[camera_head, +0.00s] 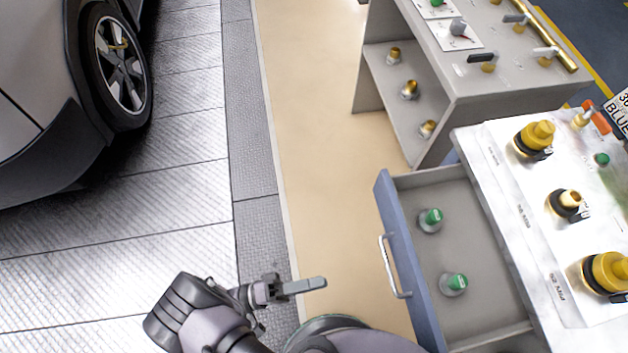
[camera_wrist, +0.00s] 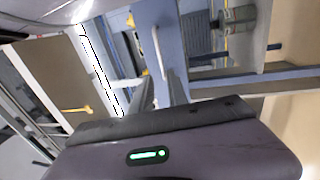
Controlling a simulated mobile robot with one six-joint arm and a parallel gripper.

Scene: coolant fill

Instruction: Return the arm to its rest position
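My gripper (camera_head: 308,285) is low in the middle of the head view, with its fingers pointing right, toward the open drawer. It is apart from the drawer and its handle. In the wrist view the two fingers (camera_wrist: 161,85) stand a little apart with nothing visible between them. My arm is folded near the bottom edge of the head view, and part of it is cut off there.
A blue-fronted drawer (camera_head: 407,262) with a white handle (camera_head: 393,267) stands open, holding two green-topped fittings. A white-topped bench (camera_head: 522,220) carries yellow-capped fittings. A grey cabinet (camera_head: 455,95) stands behind. A car (camera_head: 60,90) is at left. Beige floor (camera_head: 310,130) lies clear between.

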